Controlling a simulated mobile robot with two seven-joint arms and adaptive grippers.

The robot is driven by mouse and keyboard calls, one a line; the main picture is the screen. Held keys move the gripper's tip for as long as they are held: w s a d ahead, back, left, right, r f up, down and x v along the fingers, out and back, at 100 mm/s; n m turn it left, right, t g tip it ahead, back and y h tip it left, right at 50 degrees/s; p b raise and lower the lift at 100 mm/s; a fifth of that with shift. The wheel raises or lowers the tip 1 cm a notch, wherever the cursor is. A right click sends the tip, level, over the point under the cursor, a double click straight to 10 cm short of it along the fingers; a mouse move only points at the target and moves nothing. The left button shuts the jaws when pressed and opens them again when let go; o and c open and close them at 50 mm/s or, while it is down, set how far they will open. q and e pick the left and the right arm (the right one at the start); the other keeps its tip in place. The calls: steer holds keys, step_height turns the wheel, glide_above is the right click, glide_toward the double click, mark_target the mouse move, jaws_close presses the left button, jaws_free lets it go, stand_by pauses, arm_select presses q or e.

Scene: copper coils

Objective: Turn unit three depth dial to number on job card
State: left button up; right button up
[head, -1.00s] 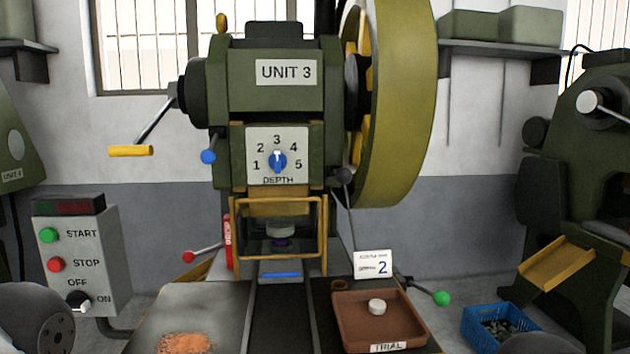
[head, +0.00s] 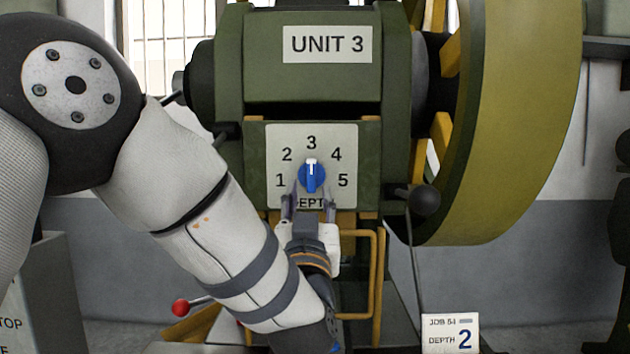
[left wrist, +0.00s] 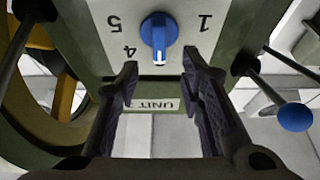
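The blue depth dial (head: 312,176) sits on the white plate (head: 350,140) of the Unit 3 press, its white mark pointing up at 3. The job card (head: 450,334) at lower right reads depth 2. My left gripper (head: 311,196) is just below the dial, its two fingers apart and partly over the word DEPTH. In the left wrist view the dial (left wrist: 159,31) shows beyond and between the open fingers (left wrist: 160,75), with nothing held. My right gripper is in neither view now.
A black ball knob (head: 424,201) on a lever is right of the plate, near the big yellow-green flywheel (head: 510,120). A blue ball knob (left wrist: 295,117) shows in the left wrist view. A red ball knob (head: 181,308) is at lower left.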

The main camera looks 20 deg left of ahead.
mark_target(311, 176)
arm_select(q)
steer(key=x, duration=0.7)
steer(key=shift+f, duration=0.2)
jaws_close()
